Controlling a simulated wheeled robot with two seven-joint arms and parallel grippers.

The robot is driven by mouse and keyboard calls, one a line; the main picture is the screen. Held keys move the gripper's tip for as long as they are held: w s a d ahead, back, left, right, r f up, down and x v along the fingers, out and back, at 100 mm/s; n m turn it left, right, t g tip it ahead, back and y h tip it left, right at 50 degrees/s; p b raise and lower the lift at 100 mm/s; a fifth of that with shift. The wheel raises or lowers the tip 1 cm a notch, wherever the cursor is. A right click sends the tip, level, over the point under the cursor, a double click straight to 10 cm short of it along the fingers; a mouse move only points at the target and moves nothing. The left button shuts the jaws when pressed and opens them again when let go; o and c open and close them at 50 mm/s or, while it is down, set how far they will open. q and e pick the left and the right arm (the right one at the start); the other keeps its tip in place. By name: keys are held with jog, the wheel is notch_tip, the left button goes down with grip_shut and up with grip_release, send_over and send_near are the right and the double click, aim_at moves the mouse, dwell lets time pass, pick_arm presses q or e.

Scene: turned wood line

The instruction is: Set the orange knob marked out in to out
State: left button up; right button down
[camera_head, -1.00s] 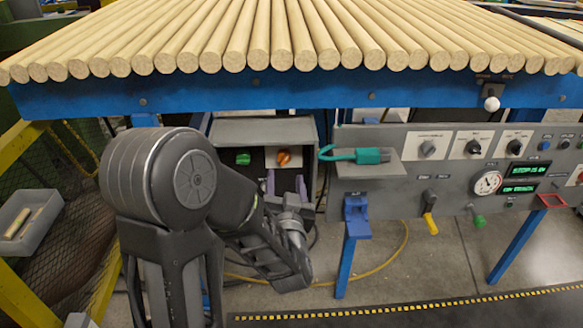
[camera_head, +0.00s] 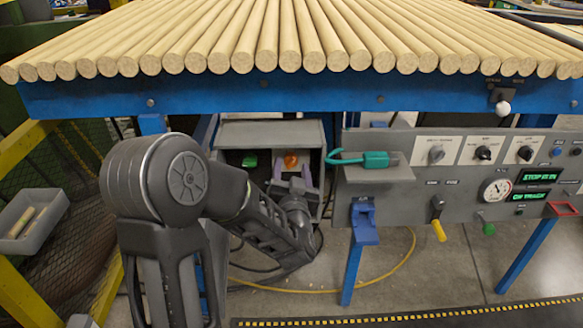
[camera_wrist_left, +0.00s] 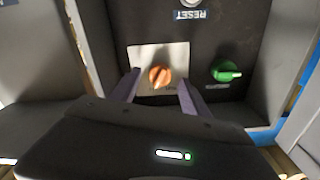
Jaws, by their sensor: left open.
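The orange knob (camera_head: 291,160) sits on a pale plate inside the open grey box under the blue beam. In the left wrist view the orange knob (camera_wrist_left: 160,76) shows a pale pointer line, and the plate's lettering is too small to read. My left gripper (camera_head: 293,185) is in front of the knob. In the wrist view its two purple fingers (camera_wrist_left: 157,88) are open, one on each side of the knob, with gaps between them and it. My right gripper is not in view.
A green knob (camera_head: 250,160) sits left of the orange one in the head view; the wrist view shows it right (camera_wrist_left: 226,71). The box walls (camera_head: 268,131) close in around the gripper.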

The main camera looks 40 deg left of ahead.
pick_arm(q)
jog(key=shift+x, duration=0.8)
jog(key=shift+c, duration=0.4)
grip_shut()
